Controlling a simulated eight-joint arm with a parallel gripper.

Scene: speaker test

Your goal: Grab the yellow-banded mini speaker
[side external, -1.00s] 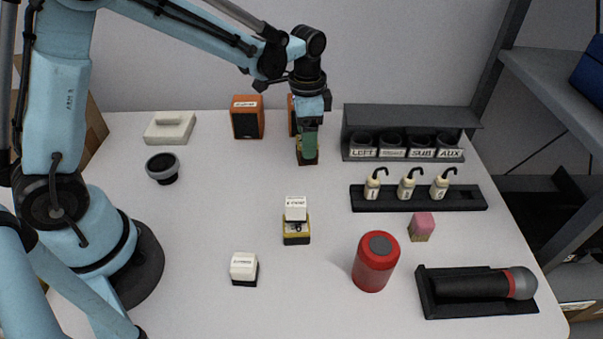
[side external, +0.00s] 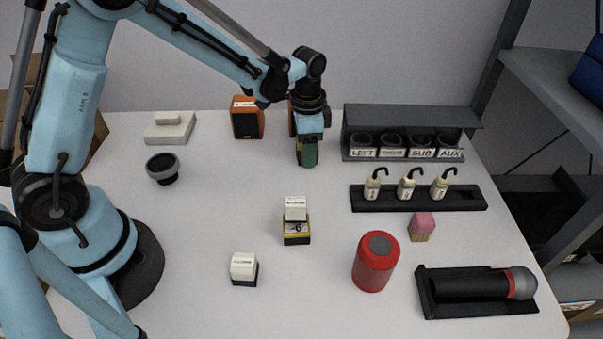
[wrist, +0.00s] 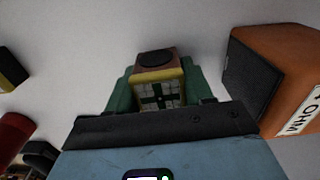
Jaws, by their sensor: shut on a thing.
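The yellow-banded mini speaker (wrist: 158,75) shows in the wrist view, with a brownish face, a dark round driver and a yellow band. It stands between the green fingers of my gripper (wrist: 157,92), which is shut on it. In the side view my gripper (side external: 308,155) is low at the back of the table, and its green finger hides nearly all of the speaker. I cannot tell there whether the speaker touches the table.
An orange speaker (side external: 247,120) stands left of my gripper, and another is mostly hidden behind it. A dark rack (side external: 410,115) of labelled cups stands close on the right. A black-and-yellow box (side external: 297,239) and red cylinder (side external: 375,268) stand nearer the front.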

